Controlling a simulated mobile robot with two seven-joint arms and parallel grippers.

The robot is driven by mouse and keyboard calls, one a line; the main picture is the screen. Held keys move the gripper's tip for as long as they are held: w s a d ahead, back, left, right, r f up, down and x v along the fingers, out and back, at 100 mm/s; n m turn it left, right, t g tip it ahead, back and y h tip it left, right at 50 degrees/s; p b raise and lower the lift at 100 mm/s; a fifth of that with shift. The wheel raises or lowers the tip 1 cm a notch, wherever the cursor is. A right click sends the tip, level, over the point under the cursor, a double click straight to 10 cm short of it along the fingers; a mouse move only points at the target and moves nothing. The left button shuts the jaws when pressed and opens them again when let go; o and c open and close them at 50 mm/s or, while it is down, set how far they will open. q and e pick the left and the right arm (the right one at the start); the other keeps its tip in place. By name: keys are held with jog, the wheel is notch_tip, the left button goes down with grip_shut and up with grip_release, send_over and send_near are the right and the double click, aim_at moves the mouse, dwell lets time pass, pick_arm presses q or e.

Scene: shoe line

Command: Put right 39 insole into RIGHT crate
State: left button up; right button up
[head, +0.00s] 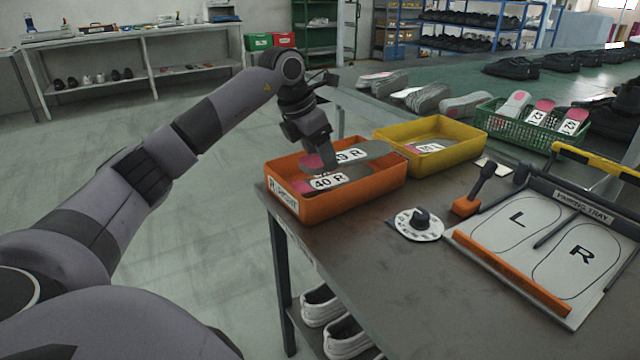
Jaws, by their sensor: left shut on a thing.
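The orange crate (350,203) with a "RIGHT" label stands on the near left corner of the table. A grey insole with a pink heel, labelled "40 R" (328,181), lies in it. My left gripper (322,165) is over the crate, pointing down and shut on another grey insole (376,149) with a pink heel. Its label, partly covered by the gripper, seems to read "40 R"; I see no 39 on it. This insole sits at about rim height, its toe reaching toward the crate's right rim. Whether it touches the lower insole is unclear. My right gripper is out of view.
A yellow crate (440,158) with an insole in it stands behind the orange one. A dial (417,224), an orange-based tool (468,205) and the pairing tray (520,222) are to the right. A green basket (520,132) of insoles is farther back.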

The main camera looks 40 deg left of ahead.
pick_arm(q)
notch_tip(320, 180, down, 6)
jog(key=shift+r+b, duration=0.1)
jog(key=shift+b, duration=0.45)
jog(key=shift+f, duration=0.65)
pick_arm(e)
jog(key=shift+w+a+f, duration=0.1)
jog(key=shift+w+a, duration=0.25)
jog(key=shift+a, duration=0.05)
pick_arm(q)
jog(key=o, duration=0.8)
jog(key=shift+c, duration=0.2)
